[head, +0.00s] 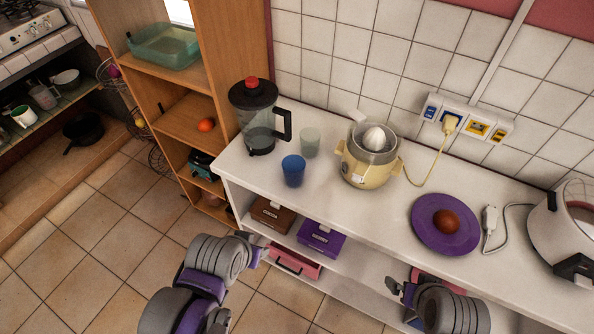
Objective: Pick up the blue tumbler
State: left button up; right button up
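The blue tumbler (293,170) stands upright on the white counter, between the blender and the juicer and in front of a pale translucent tumbler (310,142). My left gripper (262,252) is below and left of the blue tumbler in the picture, in front of the counter's lower shelf and apart from the tumbler. Its fingers are small and partly hidden by the wrist. My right gripper (394,287) is low at the counter's front, well right of the tumbler. Its fingers are too small to judge. Nothing shows in either gripper.
A blender (257,115) stands close left of the tumbler, and a yellow juicer (369,157) stands right. A purple plate (445,238) holds a round reddish-brown fruit (445,221). Brown (272,214) and purple (321,238) boxes sit below the countertop. A wooden shelf (240,40) rises left.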

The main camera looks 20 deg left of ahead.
aim_at(293, 166)
jog(key=j+u, duration=0.1)
jog(key=j, duration=1.3)
